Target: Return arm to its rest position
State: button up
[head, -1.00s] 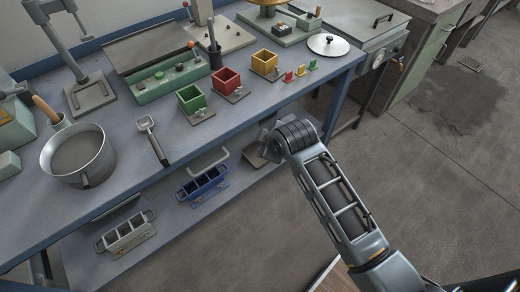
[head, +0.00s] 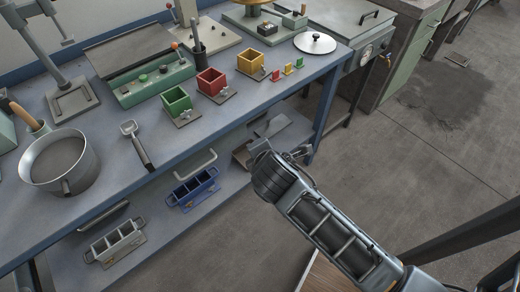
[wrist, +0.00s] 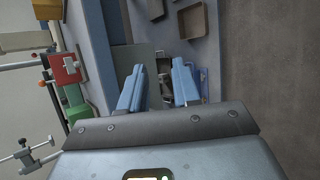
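My arm (head: 325,230) reaches in from the lower right of the head view, bent beside the front of the blue bench (head: 205,148). Its wrist end is in front of the bench's right part, over the floor side. My gripper (wrist: 158,66) shows in the wrist view with its two blue fingers spread apart and nothing between them. In the head view the gripper is small and partly hidden behind the wrist.
Green (head: 176,101), red (head: 211,81) and yellow (head: 250,63) boxes stand along the bench edge. A pot (head: 60,180) and scoop (head: 138,145) are at left. Blue (head: 193,189) and grey (head: 114,242) caddies sit on the lower shelf. Floor at right is clear.

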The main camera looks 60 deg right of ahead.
dwell(0.4)
jog(key=s+a+r+m+t+y, duration=0.2)
jog(key=s+a+m+t+y, duration=0.2)
jog(key=s+a, duration=0.65)
jog(key=s+a+r+m+t+y, duration=0.1)
jog(key=s+a+r+m+t, duration=0.1)
jog(key=s+r+m, duration=0.2)
jog(key=s+a+r+m+t+y, duration=0.2)
jog(key=s+r+m, duration=0.2)
jog(key=s+r, duration=0.4)
notch_tip(320, 180, up, 3)
jog(key=shift+a+r+m+y, duration=0.15)
jog(key=shift+a+m+y, duration=0.15)
jog(key=shift+a+m, duration=0.1)
